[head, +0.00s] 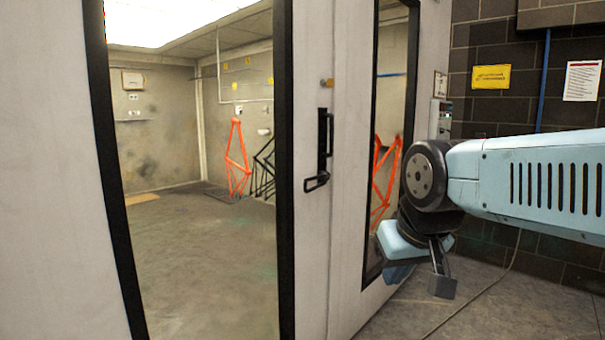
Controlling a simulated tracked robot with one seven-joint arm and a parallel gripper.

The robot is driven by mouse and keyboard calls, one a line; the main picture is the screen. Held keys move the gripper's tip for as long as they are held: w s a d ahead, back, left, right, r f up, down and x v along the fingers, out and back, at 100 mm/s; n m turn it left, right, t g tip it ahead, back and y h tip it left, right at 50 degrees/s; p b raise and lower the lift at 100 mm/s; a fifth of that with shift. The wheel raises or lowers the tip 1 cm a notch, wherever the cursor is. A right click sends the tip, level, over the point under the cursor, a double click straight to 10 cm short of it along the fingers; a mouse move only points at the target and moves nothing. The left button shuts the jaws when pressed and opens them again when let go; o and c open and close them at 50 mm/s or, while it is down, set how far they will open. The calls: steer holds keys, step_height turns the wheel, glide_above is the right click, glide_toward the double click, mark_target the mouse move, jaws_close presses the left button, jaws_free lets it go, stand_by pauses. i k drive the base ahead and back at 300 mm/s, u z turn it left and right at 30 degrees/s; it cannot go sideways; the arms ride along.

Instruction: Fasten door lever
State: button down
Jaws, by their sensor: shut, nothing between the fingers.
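The black door lever (317,181) sits low on a black upright handle plate (325,135), beside the seam between two pale door panels. The lever sticks out to the left and slants slightly; whether it is latched cannot be told. My gripper (442,286) hangs to the right of the lever and lower in the picture, in front of the right panel's edge. It is shut and empty, apart from the lever. Its far side is partly hidden by my own wrist.
The left door panel (50,180) has a large window onto a booth with an orange bike frame (237,160) and a dark frame (264,168). A small brass-coloured fitting (327,83) is above the handle. A dark block wall (485,115) stands at right. A cable (490,291) crosses the floor.

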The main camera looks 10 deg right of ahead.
mark_target(324, 176)
steer(key=z, duration=0.05)
steer(key=i, duration=0.9)
steer(key=u, duration=0.1)
